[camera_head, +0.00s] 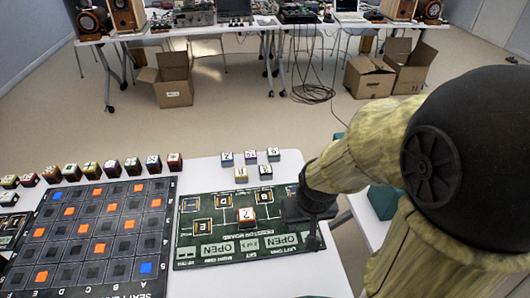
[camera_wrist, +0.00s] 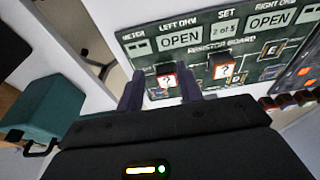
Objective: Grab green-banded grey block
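Several small pale grey blocks stand on the white table behind the resistor board (camera_head: 188,240). Among them are a front right block (camera_head: 265,172), a front left block (camera_head: 241,174) and a back right block (camera_head: 273,155). Their bands are too small for me to tell which is green. My gripper (camera_head: 312,208) is low over the board's right side. In the wrist view my gripper (camera_wrist: 162,80) is open, its dark fingers apart.
An orange-brown question-mark block (camera_head: 246,218) stands on the board, left of my gripper. A dark grid board (camera_head: 62,250) with orange and blue squares lies left. Several coloured blocks line up behind it. A teal box (camera_wrist: 45,105) is beside the table. Cartons (camera_head: 174,92) stand on the floor.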

